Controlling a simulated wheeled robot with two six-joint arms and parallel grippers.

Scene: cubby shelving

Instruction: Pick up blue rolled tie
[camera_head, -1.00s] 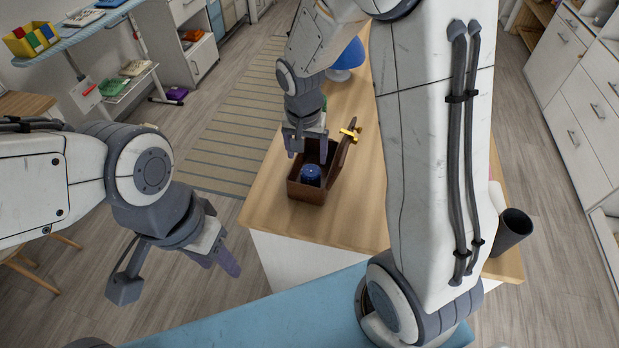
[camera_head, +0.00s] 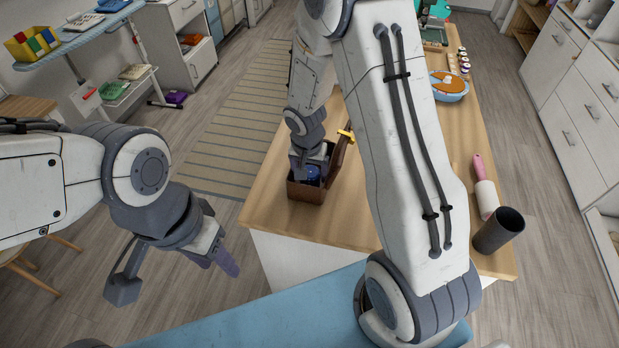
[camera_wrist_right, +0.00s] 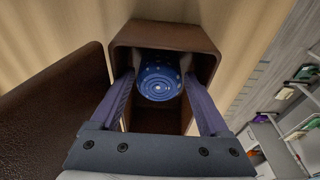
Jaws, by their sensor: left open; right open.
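The blue rolled tie (camera_head: 312,174) sits in an open brown box (camera_head: 304,193) on the wooden table. In the right wrist view the blue rolled tie (camera_wrist_right: 159,79) shows its spiral end with small light dots, inside the brown box (camera_wrist_right: 165,34). My right gripper (camera_head: 308,172) reaches down into the box. In the right wrist view its open fingers (camera_wrist_right: 158,80) stand on either side of the tie; whether they touch it I cannot tell. My left gripper (camera_head: 178,274) is open and empty, off the table's left side above the floor.
The box's raised lid (camera_head: 340,157) stands at its right, with a gold clasp. A dark cup (camera_head: 498,231), a pink-handled lint roller (camera_head: 484,190) and a blue bowl (camera_head: 449,87) are on the table's right side. The table's front left is clear.

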